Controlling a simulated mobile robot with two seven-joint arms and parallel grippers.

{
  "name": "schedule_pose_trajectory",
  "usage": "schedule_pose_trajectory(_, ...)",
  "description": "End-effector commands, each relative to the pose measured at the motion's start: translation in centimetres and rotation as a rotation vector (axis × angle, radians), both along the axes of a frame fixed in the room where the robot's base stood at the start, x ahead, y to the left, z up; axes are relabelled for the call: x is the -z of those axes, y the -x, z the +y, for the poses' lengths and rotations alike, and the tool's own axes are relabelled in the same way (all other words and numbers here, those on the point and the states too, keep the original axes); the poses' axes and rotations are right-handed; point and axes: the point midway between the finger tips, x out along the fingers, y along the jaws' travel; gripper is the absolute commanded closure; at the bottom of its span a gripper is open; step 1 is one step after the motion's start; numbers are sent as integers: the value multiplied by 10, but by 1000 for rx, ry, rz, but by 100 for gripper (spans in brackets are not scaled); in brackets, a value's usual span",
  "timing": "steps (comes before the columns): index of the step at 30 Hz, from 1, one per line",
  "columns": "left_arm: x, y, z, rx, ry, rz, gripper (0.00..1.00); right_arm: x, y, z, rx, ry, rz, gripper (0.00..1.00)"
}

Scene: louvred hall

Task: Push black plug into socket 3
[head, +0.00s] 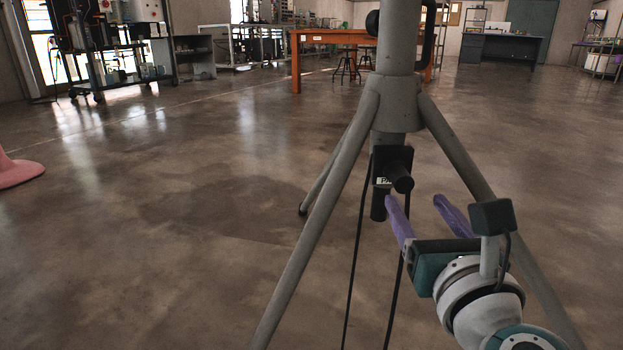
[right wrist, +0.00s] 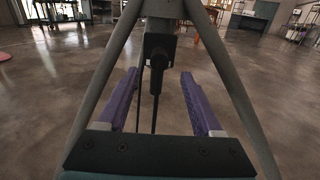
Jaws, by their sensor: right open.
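A small black socket box (head: 381,160) with a white label is fixed to the grey tripod's column; I cannot read the label. A black cylindrical plug (head: 401,181) sticks out from its front toward me; I cannot tell how deep it sits. In the right wrist view the box (right wrist: 160,42) and the dark plug (right wrist: 156,60) are seen ahead, between the finger lines. My right gripper (head: 414,201) is open, its two purple fingers pointing at the tripod, with nothing between them. In the right wrist view its fingers (right wrist: 158,73) stand wide apart. My left gripper is not in view.
The grey tripod (head: 318,232) spreads its legs around the right gripper. Black cables (head: 356,265) hang below the box. A pink round base (head: 17,171) is at the left edge. An orange table (head: 296,62) and shelving stand far back. The floor around is clear.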

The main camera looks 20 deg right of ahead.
Motion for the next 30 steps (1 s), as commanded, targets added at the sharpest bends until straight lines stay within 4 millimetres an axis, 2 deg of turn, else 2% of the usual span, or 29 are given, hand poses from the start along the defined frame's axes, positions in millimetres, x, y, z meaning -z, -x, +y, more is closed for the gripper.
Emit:
schedule_pose_trajectory(9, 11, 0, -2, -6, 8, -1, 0, 1, -46, -16, 1, 1, -3, 32)
schedule_pose_trajectory(15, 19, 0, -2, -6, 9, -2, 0, 1, -68, -24, -1, 2, 0, 32)
schedule_pose_trajectory(21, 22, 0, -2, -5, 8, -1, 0, 0, -77, -27, -2, 2, 1, 32)
schedule_pose_trajectory(30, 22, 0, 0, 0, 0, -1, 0, -1, -78, -27, -2, 2, 1, 32)
